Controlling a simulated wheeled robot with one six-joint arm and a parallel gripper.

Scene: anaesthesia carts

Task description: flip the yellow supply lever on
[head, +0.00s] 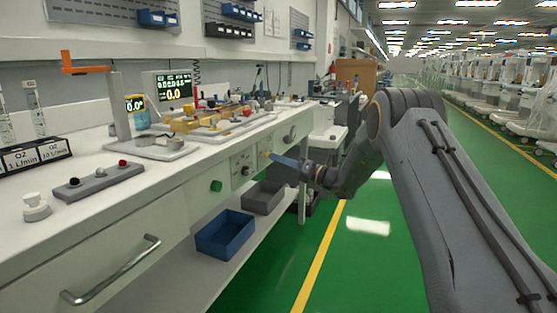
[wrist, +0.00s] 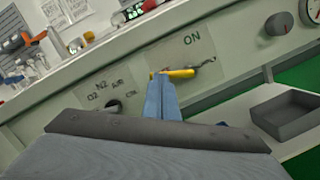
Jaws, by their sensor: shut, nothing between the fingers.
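The yellow supply lever (wrist: 180,73) is on a pale panel plate in the wrist view, lying roughly level in the picture, with the word "ON" above it. In the head view the yellow lever (head: 267,153) is a small spot on the bench front. My gripper (wrist: 161,76) is shut and empty, its blue fingers pointing at the panel. The fingertips overlap the left part of the lever in the wrist view; whether they touch it I cannot tell. In the head view my gripper (head: 273,156) is close in front of the panel.
A selector knob (wrist: 113,105) marked with gas names sits left of the lever. A round knob (wrist: 279,24) and a gauge are at upper right. A grey bin (head: 263,197) and a blue bin (head: 225,233) stand on the low shelf.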

